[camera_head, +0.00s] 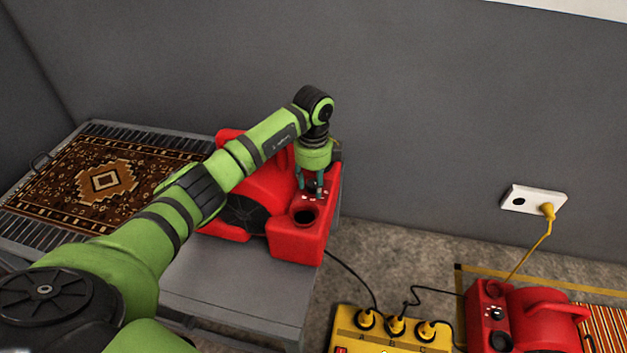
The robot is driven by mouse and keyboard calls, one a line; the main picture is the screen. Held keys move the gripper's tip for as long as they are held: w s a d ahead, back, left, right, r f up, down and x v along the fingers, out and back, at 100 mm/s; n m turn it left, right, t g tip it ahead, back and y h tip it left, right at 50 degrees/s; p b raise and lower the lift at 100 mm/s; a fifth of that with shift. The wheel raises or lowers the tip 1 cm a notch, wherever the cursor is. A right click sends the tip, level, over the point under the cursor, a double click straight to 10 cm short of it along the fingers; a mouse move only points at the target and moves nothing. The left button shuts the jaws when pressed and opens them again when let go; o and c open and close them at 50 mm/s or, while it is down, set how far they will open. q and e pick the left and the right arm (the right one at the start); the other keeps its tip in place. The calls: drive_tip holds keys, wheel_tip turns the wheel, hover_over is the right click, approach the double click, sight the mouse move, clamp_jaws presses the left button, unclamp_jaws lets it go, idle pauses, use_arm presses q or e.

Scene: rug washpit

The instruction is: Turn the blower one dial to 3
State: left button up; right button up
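A red blower (283,242) stands on the grey table, with a round dark opening on its front block. My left gripper (311,191) points down over the top of this block, at its control panel with small white marks. Its two teal fingers are apart, on either side of a small dark part that looks like the dial. I cannot tell whether they touch it, and the dial's setting is hidden. A second red blower (540,322) stands on the floor at the lower right, with a dark dial (495,314) on its panel. My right gripper is not in view.
A yellow power box (385,343) with several plugs is on the floor, with black cables. A white wall socket (519,200) holds a yellow plug.

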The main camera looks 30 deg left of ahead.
use_arm(q)
drive_tip(key=c, duration=0.6)
drive_tip(key=shift+o, duration=0.2)
